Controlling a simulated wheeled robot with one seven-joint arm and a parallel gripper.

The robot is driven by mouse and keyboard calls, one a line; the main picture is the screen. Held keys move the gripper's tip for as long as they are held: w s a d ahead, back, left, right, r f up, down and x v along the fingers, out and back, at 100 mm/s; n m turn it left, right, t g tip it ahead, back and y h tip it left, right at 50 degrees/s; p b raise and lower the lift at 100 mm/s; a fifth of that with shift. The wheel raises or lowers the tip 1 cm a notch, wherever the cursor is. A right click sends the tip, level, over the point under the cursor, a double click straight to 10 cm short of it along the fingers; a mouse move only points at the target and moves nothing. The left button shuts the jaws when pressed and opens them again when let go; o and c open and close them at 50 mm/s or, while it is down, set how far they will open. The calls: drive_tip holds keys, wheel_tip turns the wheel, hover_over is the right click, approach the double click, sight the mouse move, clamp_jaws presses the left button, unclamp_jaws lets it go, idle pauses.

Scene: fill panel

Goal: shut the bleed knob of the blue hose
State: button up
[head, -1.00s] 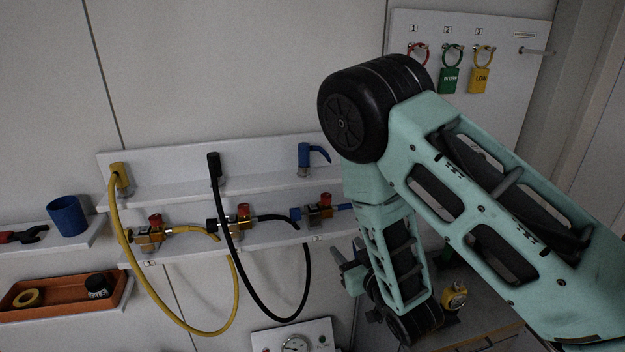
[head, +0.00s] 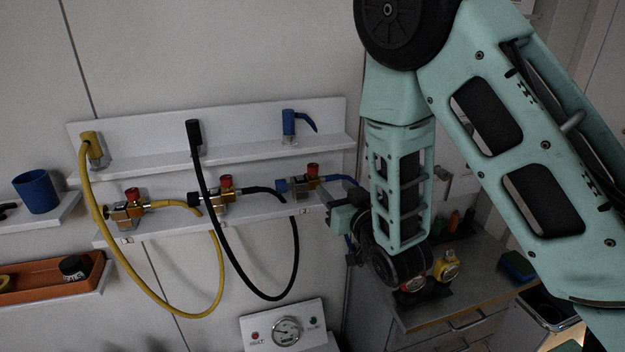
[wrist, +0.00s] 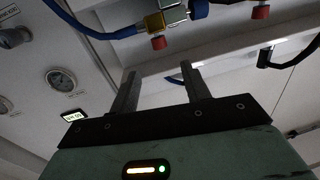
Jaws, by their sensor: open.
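The blue hose's valve (head: 302,186) is at the right end of the lower shelf in the head view, with its red bleed knob (head: 312,168) on top. In the upside-down wrist view the brass valve body (wrist: 154,22), its red knob (wrist: 158,42) and the blue hose (wrist: 75,24) show at the top. My gripper (head: 340,215) is just right of and below that valve in the head view. In the wrist view my gripper (wrist: 160,80) is open and empty, its fingers pointing toward the knob but apart from it. My arm hides part of the blue hose.
The black hose (head: 252,283) and yellow hose (head: 150,291) hang to the left, each with its own red-knobbed valve. A gauge panel (head: 258,322) is below. A grey cabinet (head: 480,285) with a yellow item (head: 446,265) stands behind my arm at right.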

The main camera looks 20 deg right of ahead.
sight(315, 169)
drive_tip(key=w+p, duration=0.1)
drive_tip(key=w, duration=0.3)
drive_tip(key=w+a+p, duration=0.1)
drive_tip(key=w, duration=0.2)
drive_tip(key=w+p, duration=0.2)
drive_tip(key=w, duration=0.2)
drive_tip(key=shift+w+a+r, duration=0.15)
drive_tip(key=shift+w+a, duration=0.1)
drive_tip(key=shift+w, duration=0.6)
drive_tip(key=c, duration=1)
